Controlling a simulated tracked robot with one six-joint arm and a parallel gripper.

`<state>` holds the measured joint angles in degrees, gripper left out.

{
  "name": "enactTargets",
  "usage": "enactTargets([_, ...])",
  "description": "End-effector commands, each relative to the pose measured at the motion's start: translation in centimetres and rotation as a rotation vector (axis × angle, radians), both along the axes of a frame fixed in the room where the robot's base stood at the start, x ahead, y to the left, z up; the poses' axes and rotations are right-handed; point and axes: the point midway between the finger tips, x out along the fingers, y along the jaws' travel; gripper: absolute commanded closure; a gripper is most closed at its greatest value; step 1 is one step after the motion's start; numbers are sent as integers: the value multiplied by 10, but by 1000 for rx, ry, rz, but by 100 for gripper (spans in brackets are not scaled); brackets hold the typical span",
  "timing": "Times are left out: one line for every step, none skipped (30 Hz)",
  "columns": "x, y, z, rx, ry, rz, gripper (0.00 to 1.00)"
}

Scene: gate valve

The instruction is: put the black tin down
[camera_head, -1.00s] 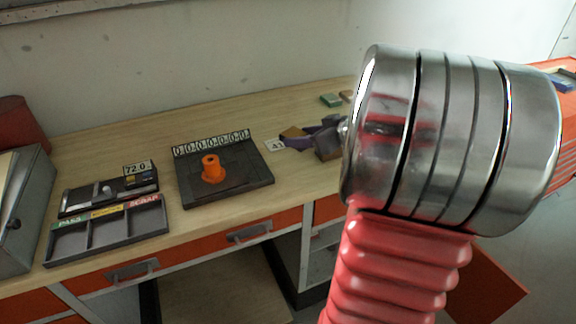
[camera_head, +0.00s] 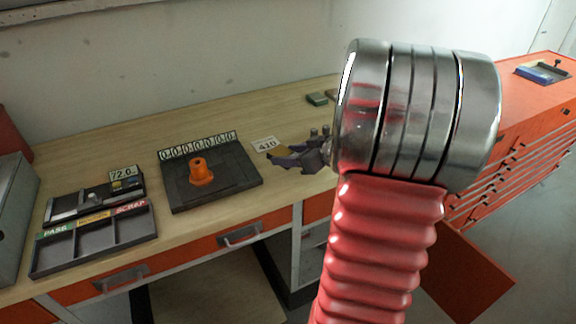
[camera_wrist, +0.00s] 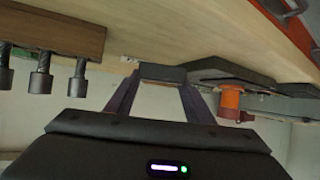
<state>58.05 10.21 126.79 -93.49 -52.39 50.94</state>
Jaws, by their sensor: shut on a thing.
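My gripper (camera_head: 277,156) is at the right part of the bench, left of my silver wrist, with its fingers pointing left. In the wrist view its two purple-grey fingers reach up from the bottom and close on a small dark block, the black tin (camera_wrist: 163,73), at their tips. In the head view the tin is too small and dark to tell apart from the fingers. I cannot tell whether it touches the bench. A number card reading 410 (camera_head: 265,144) lies just behind the gripper.
A black plate with an orange part (camera_head: 201,172) stands left of the gripper. Further left are a divided tray marked PASS and SCRAP (camera_head: 95,240) and a dark instrument (camera_head: 95,199). A wooden block with pegs (camera_wrist: 60,35) shows in the wrist view.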

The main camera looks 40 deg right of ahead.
Motion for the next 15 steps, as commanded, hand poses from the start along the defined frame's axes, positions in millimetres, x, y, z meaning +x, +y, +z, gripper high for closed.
enactTargets([0, 0, 1, -1, -1, 0, 80])
enactTargets([0, 0, 1, -1, -1, 0, 80])
enactTargets([0, 0, 1, -1, -1, 0, 80])
enactTargets([0, 0, 1, -1, -1, 0, 80])
enactTargets([0, 0, 1, -1, -1, 0, 80])
enactTargets([0, 0, 0, 0, -1, 0, 80])
enactTargets([0, 0, -1, 0, -1, 0, 80])
enactTargets([0, 0, -3, 1, 0, 0, 80])
enactTargets([0, 0, -7, 2, 0, -1, 80])
enactTargets([0, 0, -10, 3, 0, -1, 80])
enactTargets([0, 0, -14, 3, 1, -1, 80])
enactTargets([0, 0, -19, 2, 1, 0, 80])
enactTargets([0, 0, -23, 4, 1, -1, 80])
enactTargets([0, 0, -26, 3, 1, -1, 80])
enactTargets([0, 0, -30, 2, 1, 0, 80])
